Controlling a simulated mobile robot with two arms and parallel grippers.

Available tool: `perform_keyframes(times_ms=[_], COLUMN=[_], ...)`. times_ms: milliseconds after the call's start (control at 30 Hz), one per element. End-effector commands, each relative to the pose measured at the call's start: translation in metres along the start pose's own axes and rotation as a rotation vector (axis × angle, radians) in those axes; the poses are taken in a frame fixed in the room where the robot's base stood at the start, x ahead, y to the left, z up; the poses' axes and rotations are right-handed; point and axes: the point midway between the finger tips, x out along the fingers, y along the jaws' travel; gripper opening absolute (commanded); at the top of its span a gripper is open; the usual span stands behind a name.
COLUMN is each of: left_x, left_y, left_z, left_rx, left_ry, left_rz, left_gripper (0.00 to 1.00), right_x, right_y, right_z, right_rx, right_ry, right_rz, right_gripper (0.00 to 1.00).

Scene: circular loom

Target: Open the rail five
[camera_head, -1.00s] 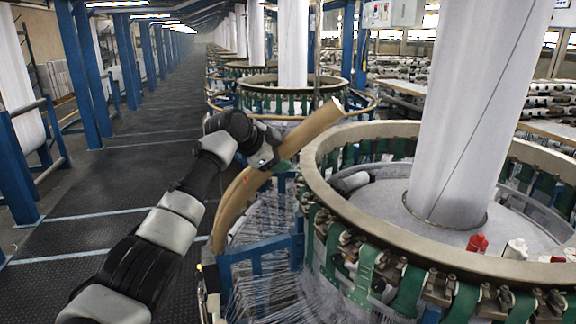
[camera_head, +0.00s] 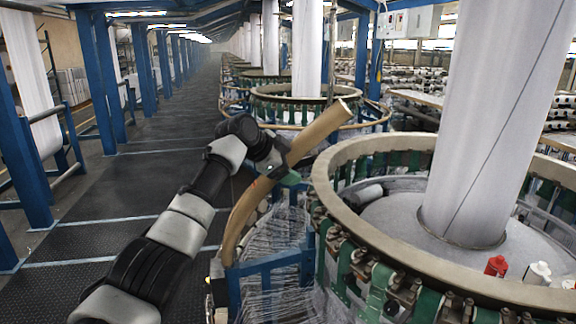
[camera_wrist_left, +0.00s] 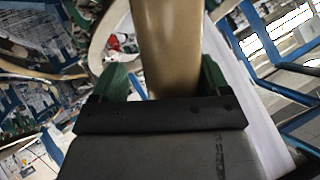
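The rail (camera_head: 243,210) is a tan, curved strip standing away from the left side of the near loom's ring (camera_head: 325,190). Its upper end points up and to the right, and its lower end reaches down beside the blue frame. My left gripper (camera_head: 280,168) is at the middle of the rail. In the left wrist view, the rail (camera_wrist_left: 167,45) runs between the two green fingers (camera_wrist_left: 163,85), which sit close on both sides of it. The finger contact is partly hidden by the gripper's dark body. My right gripper is not in view.
A blue frame (camera_head: 272,272) and white threads lie below the rail. A white fabric column (camera_head: 490,120) rises from the near loom, with red (camera_head: 496,266) and white bobbins (camera_head: 537,272) at the right. The aisle floor (camera_head: 150,170) at the left is clear between blue posts.

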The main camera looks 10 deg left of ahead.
Motion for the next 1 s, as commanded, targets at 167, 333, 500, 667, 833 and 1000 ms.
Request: perform_keyframes(times_ms=[167,333,500,667,833,1000], left_x=[-0.001,-0.016,-0.050,-0.081,-0.101,-0.108], left_y=[0.000,0.001,0.001,0.001,0.000,-0.001], left_z=[-0.001,0.001,0.004,0.003,0.002,0.001], left_rx=[0.001,0.003,0.003,0.002,-0.001,-0.001], left_ry=[0.002,0.005,0.003,0.001,0.000,0.000], left_rz=[-0.001,-0.005,-0.007,-0.005,-0.001,0.000], left_gripper=[0.76,0.76,0.76,0.76,0.76,0.76], right_x=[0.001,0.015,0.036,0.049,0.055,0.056], right_y=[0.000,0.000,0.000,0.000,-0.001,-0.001], right_z=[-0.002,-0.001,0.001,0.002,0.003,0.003], right_rx=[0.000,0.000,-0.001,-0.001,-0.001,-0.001], right_ry=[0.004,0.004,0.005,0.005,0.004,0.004], right_rz=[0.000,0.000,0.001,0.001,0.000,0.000], right_gripper=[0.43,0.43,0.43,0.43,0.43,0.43])
